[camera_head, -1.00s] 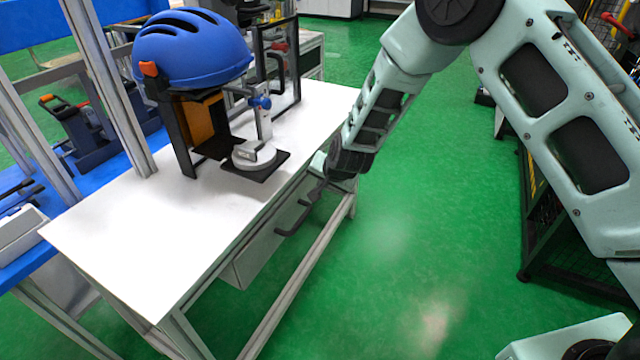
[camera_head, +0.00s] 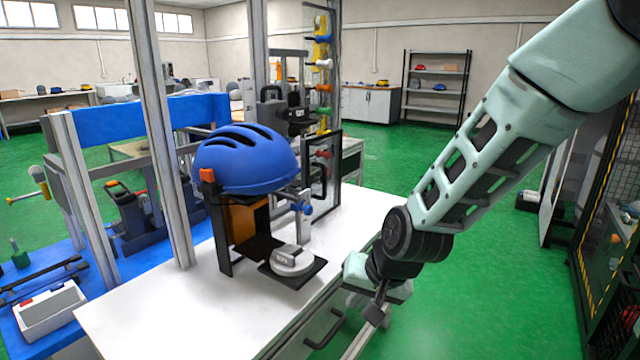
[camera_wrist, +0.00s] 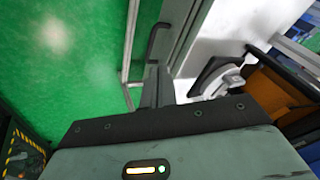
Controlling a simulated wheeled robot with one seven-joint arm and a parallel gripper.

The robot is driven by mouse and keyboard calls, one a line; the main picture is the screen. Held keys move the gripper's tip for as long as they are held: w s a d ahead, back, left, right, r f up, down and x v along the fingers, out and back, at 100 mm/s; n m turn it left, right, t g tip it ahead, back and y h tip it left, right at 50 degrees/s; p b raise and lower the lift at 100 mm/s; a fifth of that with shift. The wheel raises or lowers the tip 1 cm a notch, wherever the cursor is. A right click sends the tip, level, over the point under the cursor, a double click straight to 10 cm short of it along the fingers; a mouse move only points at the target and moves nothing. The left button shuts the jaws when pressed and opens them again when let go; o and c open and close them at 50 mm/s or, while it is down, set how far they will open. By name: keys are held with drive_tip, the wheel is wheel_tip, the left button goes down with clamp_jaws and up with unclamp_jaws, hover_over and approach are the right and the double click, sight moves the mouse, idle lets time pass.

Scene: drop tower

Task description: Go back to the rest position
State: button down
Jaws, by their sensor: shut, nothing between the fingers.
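My gripper (camera_head: 377,312) hangs at the end of my arm, just off the right edge of the white table (camera_head: 160,310), pointing down. It is shut and empty. In the wrist view, my gripper (camera_wrist: 152,85) shows as a dark finger shape in front of the table's edge and frame. A blue helmet (camera_head: 245,160) sits on a black and orange stand (camera_head: 245,222) on the table, left of my gripper and apart from it.
A round grey-white device (camera_head: 292,262) lies on a black plate beside the stand. A black frame with a handle (camera_head: 322,175) stands behind it. A drawer handle (camera_head: 325,330) juts from the table's side. Green floor (camera_head: 480,270) is free at right, bounded by a mesh fence (camera_head: 610,240).

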drive_tip(key=s+d+r+n+g+h, duration=0.1)
drive_tip(key=s+d+r+n, duration=0.15)
drive_tip(key=s, duration=0.55)
drive_tip(key=s+d+r+n+g+h, duration=0.1)
drive_tip(key=s+d+r+n+g, duration=0.2)
drive_tip(key=s, duration=0.6)
drive_tip(key=s+d+r+n+h, duration=0.15)
drive_tip(key=s+n, duration=0.25)
drive_tip(key=s, duration=0.4)
wheel_tip(320, 180, up, 14)
drive_tip(key=p, duration=1.3)
drive_tip(key=shift+s+a+r+p, duration=0.15)
drive_tip(key=shift+p, duration=0.2)
drive_tip(key=shift+m+y, duration=0.25)
